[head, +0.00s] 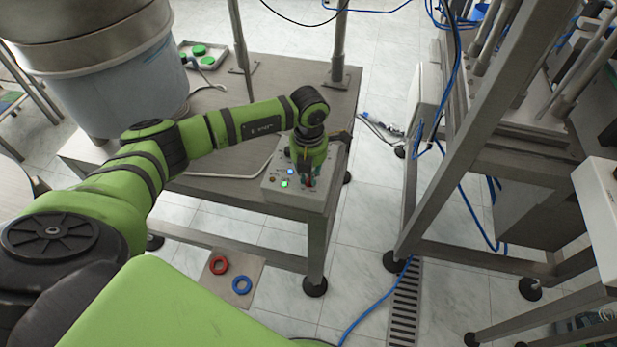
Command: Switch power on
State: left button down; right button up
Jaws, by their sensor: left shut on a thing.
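A grey control box (272,199) sits on the near right corner of the metal table. Its sloped face carries a lit green lamp (284,184), a lit blue-white lamp (290,171) and small labels. My left gripper (309,184) points down at the right part of this face. Its fingers are shut on a small control there, which looks like the power switch. The fingers hide most of the switch, so I cannot tell its position. A bit of red shows beside the fingertips. My right gripper is not in view.
A large bowl feeder (125,85) stands on the table's left. A board with red and blue rings (231,275) is below in front. A metal frame (440,190) stands at right; blue cables cross the floor.

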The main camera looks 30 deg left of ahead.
aim_at(309, 178)
pick_arm(q)
jog(key=shift+m+b, duration=0.3)
jog(key=shift+m, duration=0.3)
jog(key=c, duration=1.2)
grip_release()
jog(key=shift+r, duration=0.3)
notch_tip(309, 178, up, 12)
jog(key=shift+f, duration=0.25)
